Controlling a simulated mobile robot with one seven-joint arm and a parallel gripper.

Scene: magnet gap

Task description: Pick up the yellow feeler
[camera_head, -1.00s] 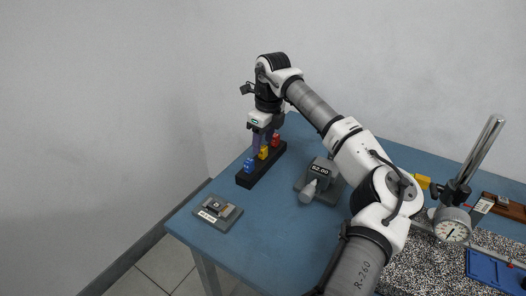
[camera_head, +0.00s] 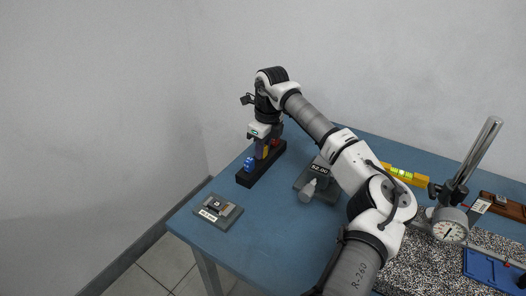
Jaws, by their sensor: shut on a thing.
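A black rack (camera_head: 246,181) stands at the back left of the blue table and holds small coloured feelers in a row. The blue feeler (camera_head: 249,164) is at its near end. The red feeler (camera_head: 276,143) is at the far end, partly covered by my gripper. The yellow feeler (camera_head: 266,153) is in the middle, mostly hidden by the fingers. My gripper (camera_head: 262,151) points down over the middle of the rack and is shut on the yellow feeler. The feeler still appears to be at the rack; whether it is lifted at all I cannot tell.
A small grey gauge fixture (camera_head: 217,211) lies near the table's left corner. A yellow level (camera_head: 408,177), a dial gauge on a post (camera_head: 450,226) and a blue tray (camera_head: 492,270) are at right.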

